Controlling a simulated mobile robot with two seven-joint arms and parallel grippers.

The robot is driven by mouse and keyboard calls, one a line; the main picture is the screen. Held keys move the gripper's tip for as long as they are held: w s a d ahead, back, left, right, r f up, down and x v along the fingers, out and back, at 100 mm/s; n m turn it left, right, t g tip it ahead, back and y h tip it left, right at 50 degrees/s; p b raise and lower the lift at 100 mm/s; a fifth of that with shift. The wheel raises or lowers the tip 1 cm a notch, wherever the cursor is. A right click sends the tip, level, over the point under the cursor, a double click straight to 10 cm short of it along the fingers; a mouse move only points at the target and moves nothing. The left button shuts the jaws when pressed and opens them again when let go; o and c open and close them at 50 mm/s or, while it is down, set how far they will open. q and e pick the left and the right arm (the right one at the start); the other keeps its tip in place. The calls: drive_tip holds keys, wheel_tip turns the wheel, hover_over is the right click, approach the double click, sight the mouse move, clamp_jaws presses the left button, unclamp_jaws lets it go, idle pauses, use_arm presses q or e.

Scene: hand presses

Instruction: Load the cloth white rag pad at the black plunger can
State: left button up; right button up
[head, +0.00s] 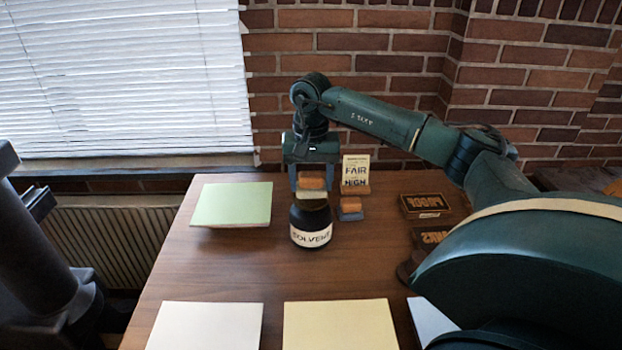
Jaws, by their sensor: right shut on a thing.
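The black plunger can (311,221), with a white label reading SOLVENT, stands upright on the wooden table. My right gripper (312,186) points down above it, shut on the white rag pad (311,194), which has an orange-brown back and a pale underside. The pad is right over the can's top; whether it touches the can I cannot tell. A similar pad (350,208) with an orange-brown back and blue-grey underside sits on the table just right of the can. My left gripper does not show clearly; only dark parts of my left arm are at the left edge.
A green sheet stack (232,204) lies left of the can. White (206,326) and cream (340,325) stacks lie at the front. A FAIR/HIGH card (355,174) stands behind. Dark lettered blocks (425,205) lie at right, partly behind my right arm.

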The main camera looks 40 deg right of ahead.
sight(311, 174)
wheel_tip(311, 174, up, 4)
drive_tip(key=p, duration=0.2)
drive_tip(key=shift+p, duration=0.3)
drive_tip(key=shift+r, duration=1.15)
